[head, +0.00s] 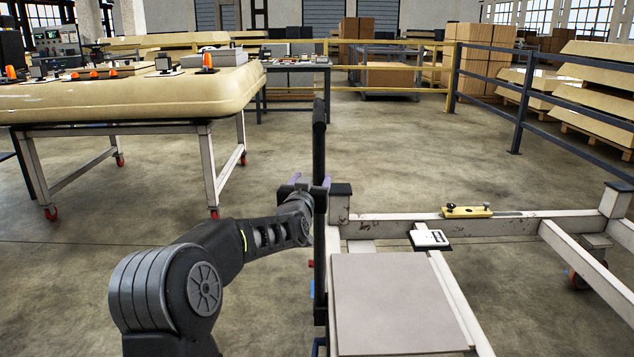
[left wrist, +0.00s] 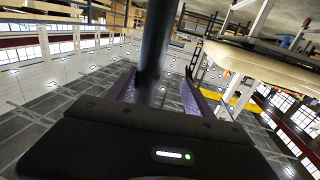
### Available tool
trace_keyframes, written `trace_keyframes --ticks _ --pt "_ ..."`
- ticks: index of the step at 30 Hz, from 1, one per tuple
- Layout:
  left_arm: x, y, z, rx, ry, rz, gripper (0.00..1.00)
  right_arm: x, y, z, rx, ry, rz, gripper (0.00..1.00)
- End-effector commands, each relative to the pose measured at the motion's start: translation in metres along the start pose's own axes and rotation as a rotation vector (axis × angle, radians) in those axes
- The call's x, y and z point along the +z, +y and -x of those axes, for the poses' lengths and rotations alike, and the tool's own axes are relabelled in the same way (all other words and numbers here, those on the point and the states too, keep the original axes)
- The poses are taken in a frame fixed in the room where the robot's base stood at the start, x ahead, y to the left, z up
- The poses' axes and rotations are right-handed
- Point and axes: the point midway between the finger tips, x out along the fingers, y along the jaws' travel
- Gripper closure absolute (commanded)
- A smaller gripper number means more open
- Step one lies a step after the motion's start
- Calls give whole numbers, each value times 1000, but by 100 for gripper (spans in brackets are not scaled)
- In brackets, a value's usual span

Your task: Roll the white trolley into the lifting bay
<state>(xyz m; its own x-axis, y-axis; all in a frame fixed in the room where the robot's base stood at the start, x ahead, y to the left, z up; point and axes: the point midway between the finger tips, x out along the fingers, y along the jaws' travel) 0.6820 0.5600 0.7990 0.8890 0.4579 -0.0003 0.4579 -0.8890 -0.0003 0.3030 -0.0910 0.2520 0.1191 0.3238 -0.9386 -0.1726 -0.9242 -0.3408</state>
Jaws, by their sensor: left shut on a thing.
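The white trolley (head: 515,229) fills the lower right of the head view, a low worn frame with a red-wheeled castor at its right. Its black upright handle bar (head: 319,130) rises at its left end. My left gripper (head: 313,187) is shut on this bar, partway up. In the left wrist view the bar (left wrist: 157,45) runs between the two purple finger pads of the gripper (left wrist: 157,92). My right gripper is out of view. I cannot tell which area is the lifting bay.
A cream cab panel (head: 130,100) on a wheeled white stand (head: 205,165) stands at the left. A dark blue railing (head: 520,110) runs along the right, and a yellow railing (head: 400,68) crosses the back. Open concrete floor (head: 400,150) lies between them.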

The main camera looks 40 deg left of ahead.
Motion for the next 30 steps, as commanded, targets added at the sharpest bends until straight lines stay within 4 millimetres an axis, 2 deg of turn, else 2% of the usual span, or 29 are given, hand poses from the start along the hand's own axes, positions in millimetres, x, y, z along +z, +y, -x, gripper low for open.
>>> trace_keyframes --ticks 14,27,30 --pt "-1 2 6 3 0 0 46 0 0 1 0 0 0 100" --pt "-2 -2 68 -2 2 0 46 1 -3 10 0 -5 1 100" --pt "-1 -2 76 -3 1 0 46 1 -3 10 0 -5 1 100"
